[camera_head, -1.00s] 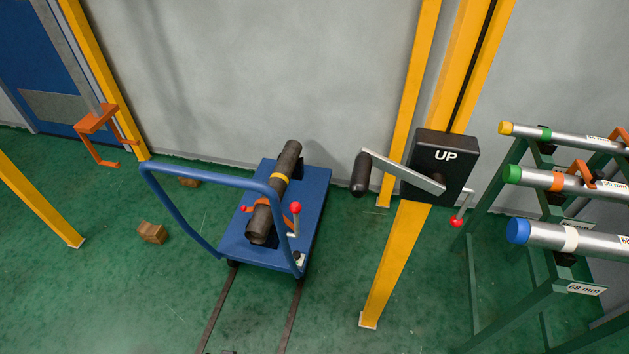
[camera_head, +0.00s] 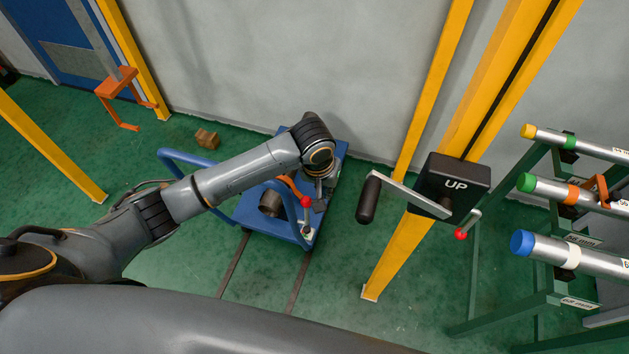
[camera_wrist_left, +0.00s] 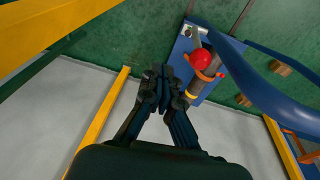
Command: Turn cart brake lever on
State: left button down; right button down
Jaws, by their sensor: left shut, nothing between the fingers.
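The blue cart (camera_head: 258,222) stands on the floor rails with a dark pipe (camera_head: 270,203) on it, mostly hidden by my left arm. The brake lever's red ball knob (camera_head: 305,201) sticks up at the cart's near right side. In the left wrist view the red knob (camera_wrist_left: 201,60) stands on a pale lever rod (camera_wrist_left: 196,37). My left gripper (camera_head: 321,203) hangs above the cart, just right of the knob in the head view. Its fingers (camera_wrist_left: 160,76) are shut and empty, apart from the knob in the wrist view. My right gripper is not in view.
The cart's blue handle (camera_head: 190,157) arches left of the lever, partly behind my arm. A yellow post with a black UP crank box (camera_head: 453,187) and its own red-knobbed lever (camera_head: 461,235) stands to the right, before a pipe rack (camera_head: 548,285). Wooden blocks (camera_head: 207,138) lie left.

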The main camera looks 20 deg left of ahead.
pick_arm(q)
jog(key=w+a+r+n+y, duration=0.2)
jog(key=w+a+r, duration=0.2)
jog(key=w, duration=0.1)
jog(key=p, duration=0.4)
send_over(307, 212)
jog(key=w, duration=0.3)
jog(key=shift+f, duration=4.4)
jog(key=shift+w+a, duration=0.1)
jog(key=shift+a, duration=0.2)
jog(key=shift+f, duration=0.1)
jog(key=shift+w, duration=0.1)
